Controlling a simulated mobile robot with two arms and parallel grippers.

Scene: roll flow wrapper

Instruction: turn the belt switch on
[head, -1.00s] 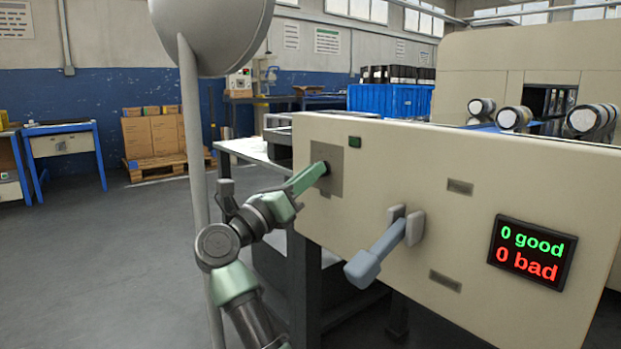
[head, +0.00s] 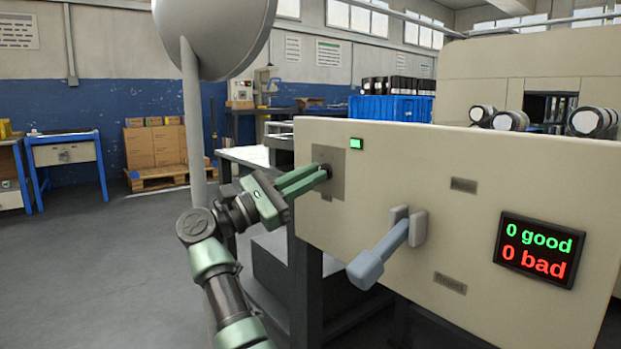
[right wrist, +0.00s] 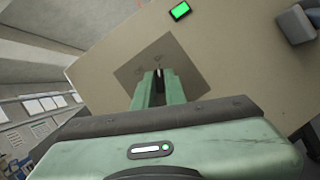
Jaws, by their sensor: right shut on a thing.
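The belt switch (head: 327,169) is a small dark knob on a grey plate (head: 332,186) on the machine's cream front panel. My right gripper (head: 322,175) is shut on the switch, its green fingers reaching in from the left. In the right wrist view the fingertips (right wrist: 159,76) meet at the switch in front of the grey plate (right wrist: 186,70), and they hide most of it. A small indicator lamp (head: 356,143) above the plate is lit bright green. It also glows in the right wrist view (right wrist: 180,11). My left gripper is not in view.
A blue-grey lever (head: 381,254) juts out from the panel right of the switch. A display (head: 537,250) reads 0 good and 0 bad. A blue crate (head: 391,108) and several rolls (head: 509,119) stand behind the panel. The floor at left is open.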

